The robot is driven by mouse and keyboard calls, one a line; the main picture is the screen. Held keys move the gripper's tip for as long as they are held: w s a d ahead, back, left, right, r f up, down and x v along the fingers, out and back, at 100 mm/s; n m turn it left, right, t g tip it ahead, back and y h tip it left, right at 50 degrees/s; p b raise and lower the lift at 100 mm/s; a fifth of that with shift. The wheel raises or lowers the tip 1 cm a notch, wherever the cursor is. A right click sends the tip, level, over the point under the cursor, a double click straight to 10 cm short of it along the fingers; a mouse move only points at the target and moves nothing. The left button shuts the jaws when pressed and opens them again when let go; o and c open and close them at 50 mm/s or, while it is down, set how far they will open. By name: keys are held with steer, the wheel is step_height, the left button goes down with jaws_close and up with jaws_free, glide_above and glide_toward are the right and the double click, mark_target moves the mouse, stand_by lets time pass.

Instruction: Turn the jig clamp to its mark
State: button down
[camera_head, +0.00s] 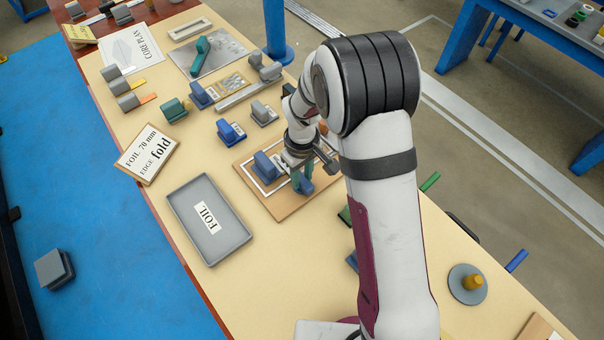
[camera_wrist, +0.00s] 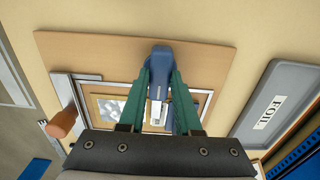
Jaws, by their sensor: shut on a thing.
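My gripper (camera_wrist: 161,72) has two green fingers shut on an upright blue piece (camera_wrist: 161,55) with a pale face. That piece stands at one edge of the wooden jig board (camera_wrist: 80,45). In the camera_head view my gripper (camera_head: 303,180) is low over the right half of the board (camera_head: 290,210), and its wrist hides part of it. A grey bar (camera_wrist: 62,87) with a brown knob (camera_wrist: 62,122) lies on the left of the board in the wrist view, apart from the fingers. I cannot tell for sure which part is the jig clamp, and no mark is clear.
A labelled blue block (camera_head: 267,166) stands on the board beside my gripper. The grey FOIL tray (camera_head: 228,246) and a FOIL sign (camera_head: 148,152) are to the left. Several blocks stand farther back. The tabletop in front of the tray is clear.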

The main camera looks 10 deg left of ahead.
steer(key=shift+m, duration=0.4)
steer(key=m, duration=0.3)
steer(key=shift+m, duration=0.4)
steer(key=m, duration=0.4)
steer(key=shift+m, duration=0.3)
steer(key=m, duration=0.4)
steer(key=shift+m, duration=2.3)
steer(key=c, duration=0.6)
jaws_free()
